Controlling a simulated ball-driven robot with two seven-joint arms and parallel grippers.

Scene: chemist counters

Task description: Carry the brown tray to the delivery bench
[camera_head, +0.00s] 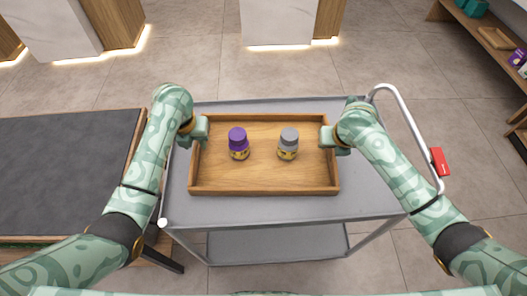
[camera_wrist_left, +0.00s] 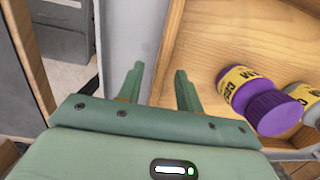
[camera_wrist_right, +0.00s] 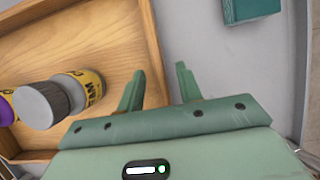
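The brown wooden tray (camera_head: 262,190) sits on the top of a grey cart (camera_head: 290,207). A purple-capped bottle (camera_head: 238,143) and a grey-capped bottle (camera_head: 288,144) stand in it. My left gripper (camera_head: 203,130) is at the tray's left side wall; in the left wrist view its fingers (camera_wrist_left: 160,88) are apart, with the wall's rim between them. My right gripper (camera_head: 328,138) is at the right side wall; in the right wrist view its fingers (camera_wrist_right: 158,88) are also apart on either side of the rim. Finger contact with the wood is not clear.
A dark-topped bench (camera_head: 65,165) stands close to the cart's left. The cart's handle (camera_head: 410,125) with a red piece (camera_head: 440,162) is on the right. A teal object (camera_wrist_right: 250,8) shows beside the tray in the right wrist view. Tiled floor lies open beyond the cart.

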